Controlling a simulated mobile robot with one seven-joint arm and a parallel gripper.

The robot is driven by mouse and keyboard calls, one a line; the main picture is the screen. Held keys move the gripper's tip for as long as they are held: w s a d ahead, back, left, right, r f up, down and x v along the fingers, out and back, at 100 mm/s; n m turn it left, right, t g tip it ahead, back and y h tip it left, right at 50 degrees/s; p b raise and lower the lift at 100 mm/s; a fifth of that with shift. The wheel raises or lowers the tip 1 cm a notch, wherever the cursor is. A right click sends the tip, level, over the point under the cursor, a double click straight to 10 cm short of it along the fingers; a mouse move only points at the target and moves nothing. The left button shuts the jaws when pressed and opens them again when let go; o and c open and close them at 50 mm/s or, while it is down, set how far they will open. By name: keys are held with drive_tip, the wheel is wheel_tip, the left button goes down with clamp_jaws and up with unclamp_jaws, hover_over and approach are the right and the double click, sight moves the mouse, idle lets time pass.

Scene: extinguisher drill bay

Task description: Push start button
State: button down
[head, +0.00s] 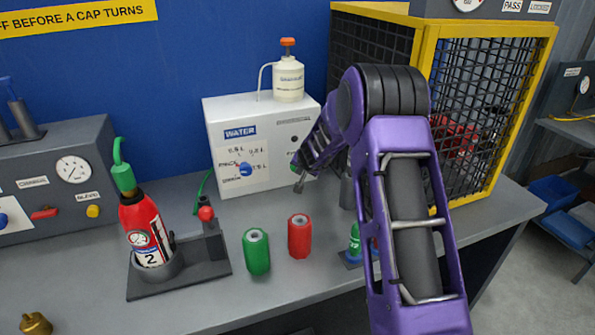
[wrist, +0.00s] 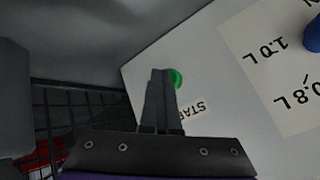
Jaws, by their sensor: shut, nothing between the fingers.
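The green start button (wrist: 177,78) is on the white front of the water dispenser (head: 222,119), above a partly covered label reading "STAR" upside down in the wrist view. In the head view only a sliver of the button (head: 294,166) shows beside my gripper. My gripper (head: 299,187) is shut and empty in front of the panel's right side. In the wrist view its fingertips (wrist: 160,73) overlap the left edge of the button. I cannot tell whether they touch it.
A blue knob (head: 245,169) sits left on the panel. A white bottle (head: 289,80) stands on the dispenser. A yellow-framed mesh cage (head: 480,110) stands to the right. A red extinguisher (head: 141,225), a green cylinder (head: 256,252) and a red cylinder (head: 300,238) stand on the bench.

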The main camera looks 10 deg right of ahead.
drive_tip(key=shift+w, duration=0.15)
drive_tip(key=shift+w+a+r, duration=0.1)
drive_tip(key=shift+w, duration=0.2)
drive_tip(key=shift+s+b, duration=0.3)
drive_tip(key=shift+b, duration=0.35)
drive_tip(key=shift+s+f+b, duration=0.25)
drive_tip(key=shift+s+b, duration=0.15)
drive_tip(key=shift+b, duration=0.3)
drive_tip(key=shift+s+d+b, duration=0.35)
drive_tip(key=shift+s+b, duration=0.5)
drive_tip(key=shift+b, duration=0.05)
drive_tip(key=shift+s+d+r+b, duration=0.1)
drive_tip(key=shift+s+d+b, duration=0.05)
drive_tip(key=shift+s+b, duration=0.65)
drive_tip(key=shift+s+d+b, duration=0.15)
drive_tip(key=shift+s+b, duration=0.35)
drive_tip(key=shift+s, duration=0.45)
